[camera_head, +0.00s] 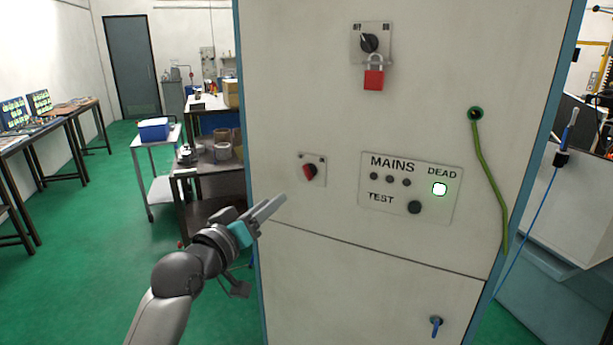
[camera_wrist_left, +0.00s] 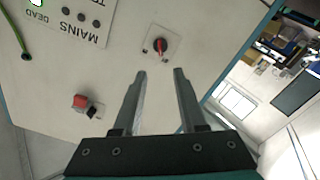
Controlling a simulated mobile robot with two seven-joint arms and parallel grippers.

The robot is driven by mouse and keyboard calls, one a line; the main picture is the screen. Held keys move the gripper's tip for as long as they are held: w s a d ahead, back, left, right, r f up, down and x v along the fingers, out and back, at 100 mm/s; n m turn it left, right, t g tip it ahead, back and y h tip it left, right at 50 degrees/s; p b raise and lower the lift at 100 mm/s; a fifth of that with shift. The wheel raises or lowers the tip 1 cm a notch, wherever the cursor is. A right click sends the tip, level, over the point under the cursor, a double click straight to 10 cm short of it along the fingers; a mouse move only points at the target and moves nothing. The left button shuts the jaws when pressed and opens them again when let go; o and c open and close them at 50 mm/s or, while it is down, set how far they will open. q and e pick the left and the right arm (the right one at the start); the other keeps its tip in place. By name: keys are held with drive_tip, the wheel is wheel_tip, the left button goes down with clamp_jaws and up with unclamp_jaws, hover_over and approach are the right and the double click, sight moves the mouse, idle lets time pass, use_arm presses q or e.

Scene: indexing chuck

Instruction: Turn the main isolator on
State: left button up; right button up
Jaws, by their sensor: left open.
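A pale cabinet (camera_head: 380,270) fills the middle of the head view. Its front carries a red rotary handle (camera_head: 309,171) on a small plate, also seen in the left wrist view (camera_wrist_left: 160,46). Higher up is a black rotary switch (camera_head: 369,42) with a red padlock (camera_head: 373,79) hanging at it; the padlock also shows in the wrist view (camera_wrist_left: 80,102). I cannot tell which switch is the main isolator. My left gripper (camera_head: 276,203) is open and empty, below and left of the red handle, apart from it. In the wrist view the handle appears beyond the fingertips (camera_wrist_left: 159,72). My right gripper is out of view.
A MAINS panel (camera_head: 450,210) has a lit lamp (camera_head: 439,189) under DEAD and a TEST button (camera_head: 414,207). A green cable (camera_head: 486,165) hangs at right. A blue handle (camera_head: 436,322) sits low on the cabinet. A cluttered bench (camera_head: 190,170) stands behind left; green floor is open there.

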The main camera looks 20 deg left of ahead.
sight(306, 175)
use_arm(q)
drive_tip(key=w+d, duration=0.1)
drive_tip(key=w, duration=0.8)
drive_tip(key=w+d, duration=0.1)
drive_tip(key=w, duration=0.4)
drive_tip(key=shift+d+p, duration=0.35)
drive_tip(key=shift+c, duration=0.3)
clamp_jaws()
